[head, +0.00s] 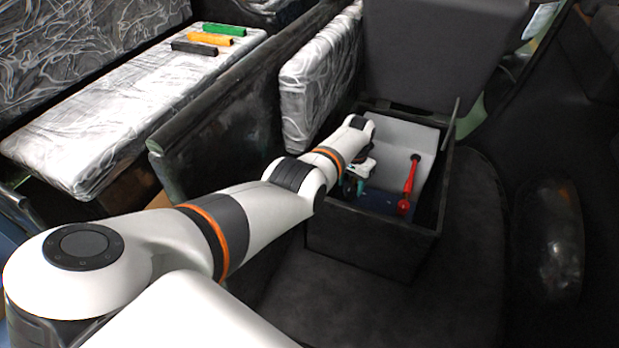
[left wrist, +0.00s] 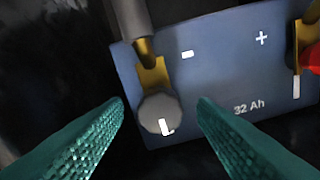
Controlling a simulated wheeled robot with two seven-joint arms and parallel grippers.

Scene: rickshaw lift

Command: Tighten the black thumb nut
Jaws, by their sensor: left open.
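The black thumb nut (left wrist: 159,114) shows in the left wrist view as a dark grey round knob with a white mark. It sits at the end of a brass-coloured lug (left wrist: 152,75) on a dark cable, beside the minus sign of the blue battery (left wrist: 215,70). My left gripper (left wrist: 162,103) is open. Its two teal ribbed fingers stand to either side of the nut, with visible gaps. In the head view my left gripper (head: 352,186) reaches into the dark box, mostly hidden by its wrist; the nut cannot be made out there. My right gripper is not in view.
The dark open box (head: 365,245) holds the battery. A red cable (head: 411,176) rises near its right side, and a red part (left wrist: 314,58) sits by the plus terminal. A padded seat (head: 110,115) at left carries green, orange and black bars (head: 208,39).

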